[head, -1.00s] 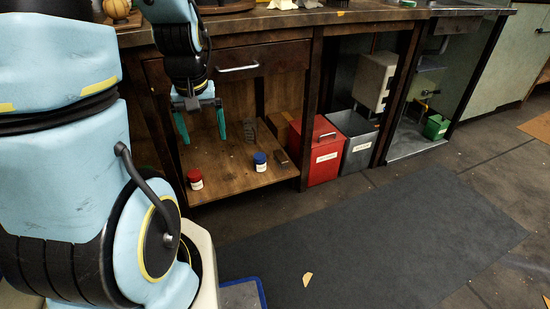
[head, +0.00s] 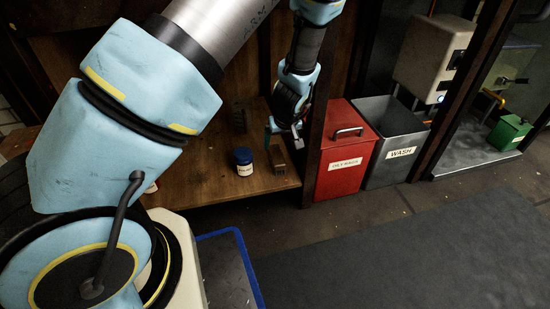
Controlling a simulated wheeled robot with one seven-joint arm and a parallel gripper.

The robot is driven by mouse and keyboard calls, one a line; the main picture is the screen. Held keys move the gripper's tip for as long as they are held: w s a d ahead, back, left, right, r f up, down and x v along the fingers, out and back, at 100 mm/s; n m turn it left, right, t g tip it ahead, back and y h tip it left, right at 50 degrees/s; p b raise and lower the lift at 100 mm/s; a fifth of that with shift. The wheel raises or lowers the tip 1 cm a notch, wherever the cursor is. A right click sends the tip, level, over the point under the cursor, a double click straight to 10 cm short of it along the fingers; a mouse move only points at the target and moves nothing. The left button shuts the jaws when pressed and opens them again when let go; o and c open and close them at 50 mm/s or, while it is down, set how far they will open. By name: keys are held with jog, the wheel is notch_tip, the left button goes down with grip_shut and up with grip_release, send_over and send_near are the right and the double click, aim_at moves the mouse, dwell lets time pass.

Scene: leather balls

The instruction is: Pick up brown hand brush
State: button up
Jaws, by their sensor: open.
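The brown hand brush appears to be the small brown block (head: 279,163) on the wooden lower shelf (head: 205,185), close to the shelf's right end. Its bristles cannot be made out. My gripper (head: 283,138) points down just above and behind it, with its teal fingers apart. The gripper looks empty. One finger is partly hidden in shadow, and I cannot tell whether either finger touches the block.
A dark ridged object (head: 240,116) is farther back. A dark post, a red bin (head: 346,160) and a grey bin (head: 396,145) stand to the right. A dark mat (head: 420,255) covers the floor.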

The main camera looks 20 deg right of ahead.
aim_at(276, 155)
jog(key=b+x, duration=0.2)
jog(key=x, duration=0.3)
jog(key=shift+a+f, duration=0.1)
jog(key=shift+f, duration=0.05)
jog(key=b+x, duration=0.3)
jog(key=x, duration=0.1)
jog(key=shift+a+f, duration=0.15)
jog(key=shift+w+f, duration=0.15)
jog(key=shift+f, duration=0.3)
grip_shut()
dwell(0.8)
